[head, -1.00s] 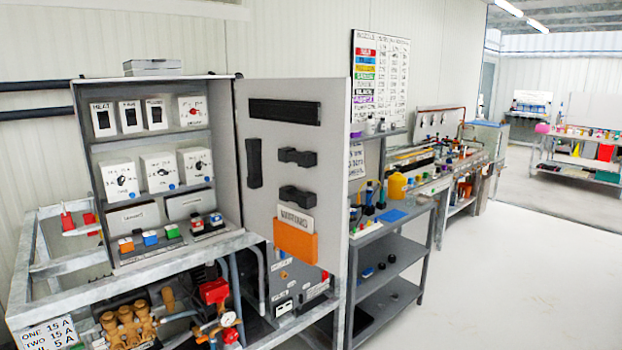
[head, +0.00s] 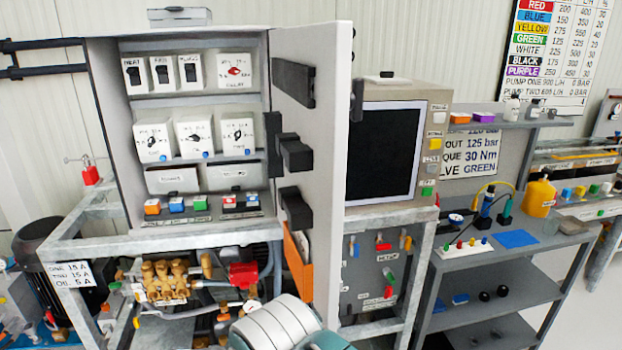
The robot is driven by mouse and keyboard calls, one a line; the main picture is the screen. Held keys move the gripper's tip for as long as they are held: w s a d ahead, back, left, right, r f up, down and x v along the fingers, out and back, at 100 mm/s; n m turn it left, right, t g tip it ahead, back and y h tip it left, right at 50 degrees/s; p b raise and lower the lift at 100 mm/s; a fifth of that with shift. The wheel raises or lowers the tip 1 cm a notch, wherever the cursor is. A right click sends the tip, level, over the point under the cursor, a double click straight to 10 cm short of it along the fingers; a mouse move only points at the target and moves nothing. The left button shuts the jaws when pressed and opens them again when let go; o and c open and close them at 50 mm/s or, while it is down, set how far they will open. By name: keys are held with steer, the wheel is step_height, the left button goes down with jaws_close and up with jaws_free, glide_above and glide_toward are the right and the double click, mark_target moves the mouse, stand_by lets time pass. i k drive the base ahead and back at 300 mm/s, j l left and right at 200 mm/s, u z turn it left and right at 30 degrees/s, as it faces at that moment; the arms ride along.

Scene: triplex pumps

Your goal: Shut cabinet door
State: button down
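The cabinet (head: 104,130) is a grey box on a metal frame, with shelves of switches and knob boxes inside. Its door (head: 325,140) is hinged on the right side and stands wide open, jutting toward me. I see the door's inner face at a steep angle. It carries black brackets (head: 294,152) and an orange pocket (head: 297,262) low down. A white and teal rounded part of my own arm shows at the bottom, in front of the frame and left of the door's lower end. My gripper's fingers do not show.
Right of the door stand a beige panel with a dark screen (head: 382,150) and a grey shelf cart (head: 500,285) with small items. Brass pump parts (head: 165,280) and hoses sit below the cabinet. A motor (head: 40,240) is at the left.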

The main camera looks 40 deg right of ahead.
mark_target(306, 137)
steer(key=k+l, duration=0.1)
steer(key=l, duration=0.3)
steer(key=k+l, duration=0.1)
steer(key=l, duration=0.75)
steer(key=k+j+u, duration=0.2)
steer(key=k+l, duration=0.1)
